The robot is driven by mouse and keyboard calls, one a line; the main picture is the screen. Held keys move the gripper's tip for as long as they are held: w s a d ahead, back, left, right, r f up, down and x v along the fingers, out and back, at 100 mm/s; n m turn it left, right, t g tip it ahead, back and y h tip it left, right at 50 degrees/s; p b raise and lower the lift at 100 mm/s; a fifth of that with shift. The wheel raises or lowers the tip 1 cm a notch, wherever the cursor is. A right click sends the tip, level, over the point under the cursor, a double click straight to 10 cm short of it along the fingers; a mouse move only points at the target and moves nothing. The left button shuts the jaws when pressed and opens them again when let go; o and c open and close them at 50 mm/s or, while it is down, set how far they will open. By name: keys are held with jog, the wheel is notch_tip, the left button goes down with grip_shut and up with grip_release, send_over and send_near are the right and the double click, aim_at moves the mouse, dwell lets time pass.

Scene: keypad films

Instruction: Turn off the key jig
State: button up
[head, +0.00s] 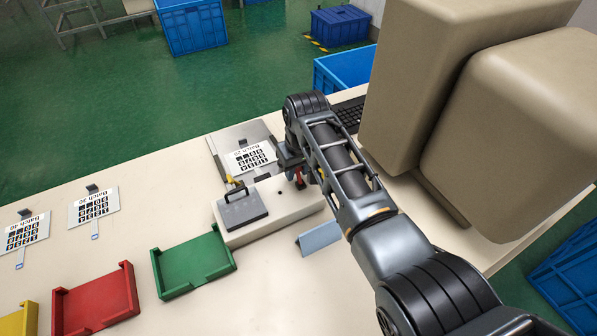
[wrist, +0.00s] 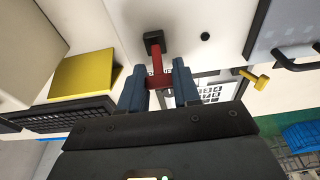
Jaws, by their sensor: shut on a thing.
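The key jig (head: 265,229) is a cream block on the white table. It has a grey lidded plate with a dark handle (head: 243,210) and a yellow lever (head: 233,181) at its left. A red switch lever (head: 299,182) rises from a dark base at its right end. My gripper (head: 291,165) is at that lever. In the wrist view, the blue fingers of my gripper (wrist: 158,84) are closed on either side of the red lever (wrist: 157,63). A printed keypad film (head: 250,157) lies on a grey plate behind the jig, partly hidden by the gripper in the wrist view.
Green (head: 193,264) and red (head: 94,300) trays stand at the front left, with a yellow one at the edge. More printed films (head: 93,206) lie at left. A blue-grey stand (head: 319,238) sits beside the jig. Large beige boxy shapes (head: 440,80) and a keyboard are right of my arm.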

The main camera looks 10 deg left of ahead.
aim_at(298, 171)
jog(key=shift+w+a+g+b, duration=0.1)
jog(key=shift+w+g+b, duration=0.1)
jog(key=shift+g+b, duration=0.1)
dwell(0.4)
jog(key=o, duration=1.1)
jog(key=shift+f, duration=0.15)
jog(key=shift+c, duration=0.2)
jog(key=r, duration=0.7)
jog(key=shift+s+d+r, duration=0.25)
jog(key=shift+s+r, duration=0.15)
